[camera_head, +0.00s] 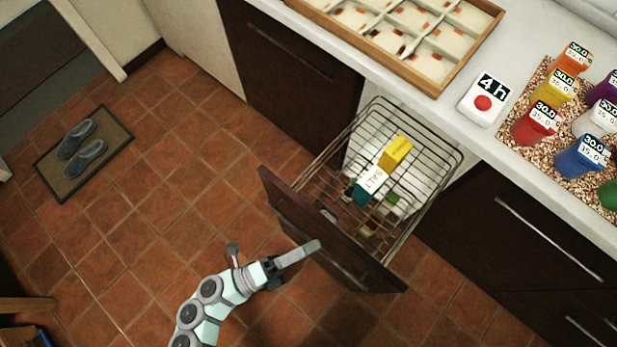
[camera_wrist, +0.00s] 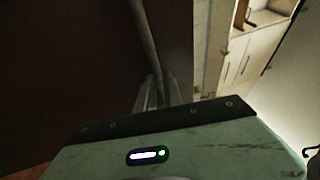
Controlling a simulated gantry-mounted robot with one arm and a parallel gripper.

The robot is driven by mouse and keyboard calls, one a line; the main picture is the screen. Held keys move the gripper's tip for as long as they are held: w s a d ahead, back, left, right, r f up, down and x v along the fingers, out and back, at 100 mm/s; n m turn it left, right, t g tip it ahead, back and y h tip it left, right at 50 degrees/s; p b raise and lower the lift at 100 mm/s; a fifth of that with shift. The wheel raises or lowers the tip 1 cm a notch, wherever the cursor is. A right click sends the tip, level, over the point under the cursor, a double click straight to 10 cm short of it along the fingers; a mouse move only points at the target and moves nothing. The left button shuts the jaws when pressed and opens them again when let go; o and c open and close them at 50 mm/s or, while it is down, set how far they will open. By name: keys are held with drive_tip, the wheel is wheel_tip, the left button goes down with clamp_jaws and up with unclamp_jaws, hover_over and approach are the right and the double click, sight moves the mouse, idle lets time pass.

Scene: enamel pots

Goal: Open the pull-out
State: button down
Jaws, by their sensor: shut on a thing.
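The pull-out (camera_head: 335,237) has a dark brown front panel and a wire basket (camera_head: 428,165) behind it. It stands well out from the cabinet under the counter. My gripper (camera_head: 308,249) is at the outer face of the front panel. In the wrist view, the pull-out's long bar handle (camera_wrist: 146,40) runs down between my gripper's fingers (camera_wrist: 160,92), which are shut on it. The exact contact is dark and partly hidden.
The white counter (camera_head: 440,118) above holds a wooden divided tray (camera_head: 437,90), a 4h button box (camera_head: 483,100) and several coloured labelled containers. Closed dark cabinets flank the pull-out.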

drive_tip(key=c, duration=1.5)
unclamp_jaws()
drive_tip(key=b+v, duration=0.2)
drive_tip(key=v, duration=0.8)
drive_tip(key=shift+s+a, duration=0.2)
drive_tip(key=shift+a, duration=0.15)
drive_tip(key=shift+f, duration=0.1)
